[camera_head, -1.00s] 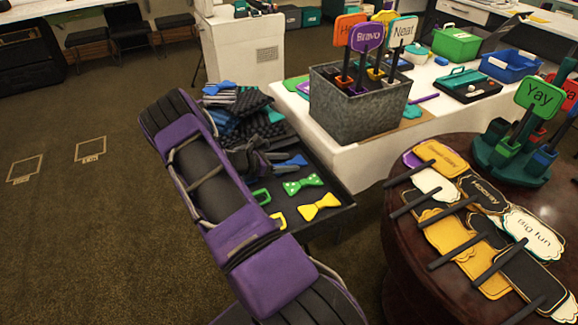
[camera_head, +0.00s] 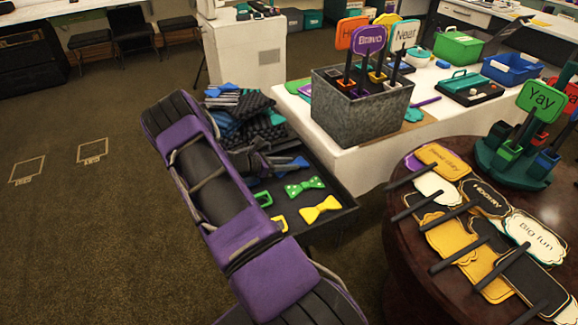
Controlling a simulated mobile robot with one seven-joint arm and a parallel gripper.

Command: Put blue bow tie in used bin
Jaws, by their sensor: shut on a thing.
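My gripper (camera_head: 270,164) is low over the black tray table (camera_head: 342,206), at the end of my purple arm. It is shut on a blue bow tie (camera_head: 294,163), which shows just right of the fingers and is partly hidden by them. I cannot tell whether the bow tie still touches the tray. Another blue piece (camera_head: 222,86) lies on the dark clothing pile at the back of the tray. A green bin (camera_head: 457,46) and a blue bin (camera_head: 512,67) stand on the white table at the back right. I can read no label on either bin.
A green dotted bow tie (camera_head: 304,187) and a yellow one (camera_head: 320,209) lie near my gripper. A grey metal box (camera_head: 362,118) of signs stands behind. A round brown table (camera_head: 400,225) with signs is at right. The carpet (camera_head: 90,240) at left is clear.

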